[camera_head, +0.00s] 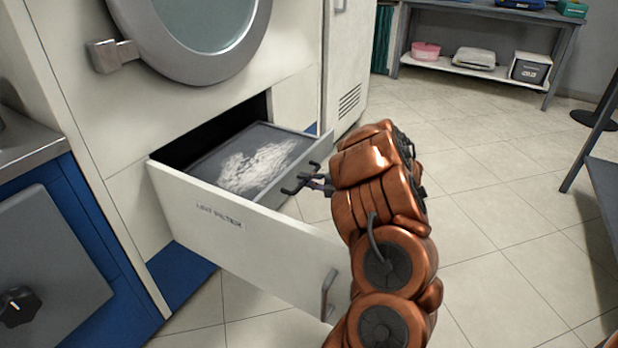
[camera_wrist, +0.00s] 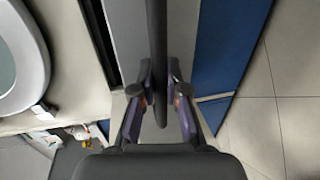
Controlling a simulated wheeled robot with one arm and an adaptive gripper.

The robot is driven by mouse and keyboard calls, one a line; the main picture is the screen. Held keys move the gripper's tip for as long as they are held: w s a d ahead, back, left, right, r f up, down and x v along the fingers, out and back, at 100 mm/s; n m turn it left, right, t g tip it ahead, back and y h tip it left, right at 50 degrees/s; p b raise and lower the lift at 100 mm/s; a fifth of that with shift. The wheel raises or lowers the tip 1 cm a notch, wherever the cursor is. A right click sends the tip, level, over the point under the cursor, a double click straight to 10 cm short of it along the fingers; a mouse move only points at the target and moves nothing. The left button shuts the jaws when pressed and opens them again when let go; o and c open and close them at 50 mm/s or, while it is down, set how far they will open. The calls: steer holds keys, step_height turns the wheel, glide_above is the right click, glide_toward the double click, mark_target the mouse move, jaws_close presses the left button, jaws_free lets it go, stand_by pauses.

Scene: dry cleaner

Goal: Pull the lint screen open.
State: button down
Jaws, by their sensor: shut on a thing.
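The lint filter drawer (camera_head: 215,205), lettered on its white front, stands well out from the machine. Inside it the grey lint screen (camera_head: 212,158) carries a patch of pale lint (camera_head: 255,166). A grey handle (camera_head: 328,293) shows at the right end of the drawer front. In the head view my gripper (camera_head: 296,184) is at the drawer's right side, overlapping it in the picture. In the wrist view my gripper (camera_wrist: 160,98) is shut on a dark bar (camera_wrist: 157,45), with a finger on each side. I cannot tell which part of the drawer this bar is.
A round machine door (camera_head: 205,35) is above the drawer. A blue cabinet with a metal counter (camera_head: 25,145) stands at the left. Tiled floor (camera_head: 500,170) is open to the right. Shelves (camera_head: 470,71) stand at the back and a table edge (camera_head: 600,185) at the far right.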

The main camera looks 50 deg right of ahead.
steer(key=c, duration=1.2)
jaws_free()
steer(key=shift+s, duration=0.15)
steer(key=v, duration=1.1)
steer(key=shift+s+d, duration=0.2)
steer(key=shift+s, duration=0.2)
steer(key=shift+r, duration=0.1)
